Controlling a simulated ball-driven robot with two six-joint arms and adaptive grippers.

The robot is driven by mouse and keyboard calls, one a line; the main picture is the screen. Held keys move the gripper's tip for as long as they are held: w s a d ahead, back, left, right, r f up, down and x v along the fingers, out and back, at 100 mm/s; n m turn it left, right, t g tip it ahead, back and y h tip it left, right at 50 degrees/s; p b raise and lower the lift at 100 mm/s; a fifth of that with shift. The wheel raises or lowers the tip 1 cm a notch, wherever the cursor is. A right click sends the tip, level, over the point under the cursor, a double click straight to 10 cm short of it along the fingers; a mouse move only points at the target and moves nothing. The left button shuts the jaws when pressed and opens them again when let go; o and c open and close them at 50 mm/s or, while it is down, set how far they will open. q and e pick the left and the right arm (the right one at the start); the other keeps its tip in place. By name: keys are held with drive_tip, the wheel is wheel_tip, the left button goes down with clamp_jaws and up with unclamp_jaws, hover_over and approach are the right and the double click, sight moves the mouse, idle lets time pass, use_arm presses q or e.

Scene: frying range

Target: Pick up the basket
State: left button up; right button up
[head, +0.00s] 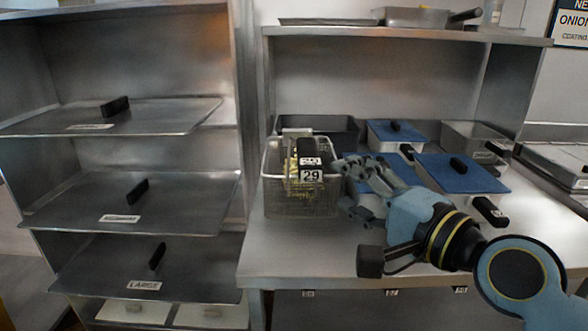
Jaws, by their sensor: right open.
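A wire fry basket (285,202) stands upright on the left part of the steel counter, with pale yellow food inside. Its black handle with a label reading 29 (311,176) faces me. My right gripper (345,184) is open, its fingers just right of the handle and pointing left. Whether the fingers touch the handle or basket cannot be told. My left gripper is not in view.
Blue-lidded containers (464,173) stand on the counter (300,245) behind and right of my right gripper. A rack with steel shelves (135,200) stands left. An overhead shelf (400,33) runs above the counter. The counter's front left is clear.

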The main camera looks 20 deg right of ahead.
sight(308, 147)
drive_tip(key=w+a, duration=0.1)
drive_tip(key=w, duration=0.2)
drive_tip(key=w+a+r, duration=0.1)
drive_tip(key=w, duration=0.3)
drive_tip(key=w+a+r+p, duration=0.1)
drive_tip(key=w, duration=0.2)
drive_tip(key=shift+w+a+r, duration=0.15)
drive_tip(key=shift+w+a, duration=0.1)
drive_tip(key=shift+s, duration=0.1)
clamp_jaws()
drive_tip(key=shift+r, duration=0.1)
